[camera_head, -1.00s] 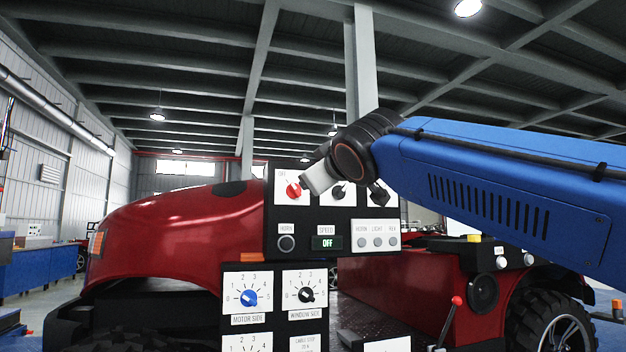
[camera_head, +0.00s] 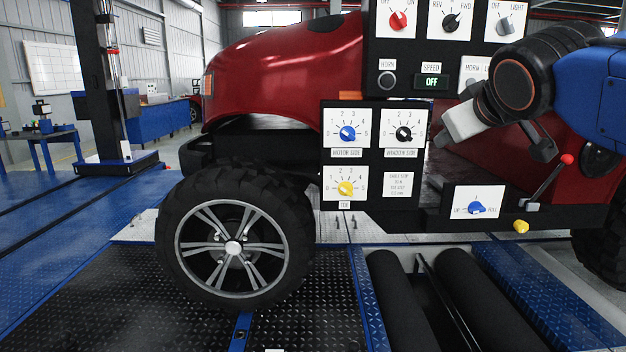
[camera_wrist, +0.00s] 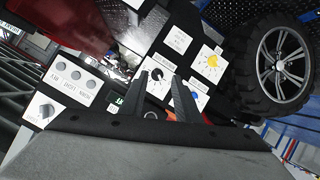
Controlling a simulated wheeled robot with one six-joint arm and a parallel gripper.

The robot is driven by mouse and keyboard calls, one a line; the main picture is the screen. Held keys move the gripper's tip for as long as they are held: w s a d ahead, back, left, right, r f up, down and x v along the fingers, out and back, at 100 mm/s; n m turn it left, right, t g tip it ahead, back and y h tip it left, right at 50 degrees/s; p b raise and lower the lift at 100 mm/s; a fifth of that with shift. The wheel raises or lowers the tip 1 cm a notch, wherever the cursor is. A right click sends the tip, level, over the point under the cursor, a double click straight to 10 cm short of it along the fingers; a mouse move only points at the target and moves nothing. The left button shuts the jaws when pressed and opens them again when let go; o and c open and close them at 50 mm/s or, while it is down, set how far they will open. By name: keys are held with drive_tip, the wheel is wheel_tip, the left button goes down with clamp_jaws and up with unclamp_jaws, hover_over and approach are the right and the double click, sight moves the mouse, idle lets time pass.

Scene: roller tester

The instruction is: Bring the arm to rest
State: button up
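My blue arm (camera_head: 590,98) enters the head view from the right, with its dark wrist joint (camera_head: 515,80) in front of the panel's right side. A light grey part (camera_head: 465,120) and a dark part of the arm's end point down and left. In the wrist view my gripper (camera_wrist: 165,80) shows two dark fingers with a clear gap between them. It is open and empty, with the panel beyond it. It looks apart from the knobs, though the exact distance cannot be told.
The black control panel (camera_head: 375,160) carries a red knob (camera_head: 398,20), a blue knob (camera_head: 348,132), a yellow knob (camera_head: 346,188) and a speed display (camera_head: 432,82) reading OFF. A red vehicle (camera_head: 285,70), its wheel (camera_head: 235,245), black rollers (camera_head: 470,295) and a red-tipped lever (camera_head: 552,180) are close by.

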drive_tip(key=s+f+m+g, duration=0.1)
drive_tip(key=s+f+g, duration=0.1)
drive_tip(key=s+f, duration=0.5)
drive_tip(key=s+d+f+m+g, duration=0.1)
drive_tip(key=s+f+g, duration=0.2)
drive_tip(key=f, duration=1.4)
drive_tip(key=s+f+m+g+y, duration=0.1)
drive_tip(key=s+f+m+g, duration=0.1)
drive_tip(key=s+f, duration=0.9)
wheel_tip(320, 180, down, 2)
drive_tip(key=shift+d+f+g, duration=0.1)
drive_tip(key=shift+d+g, duration=0.3)
drive_tip(key=shift+g, duration=0.1)
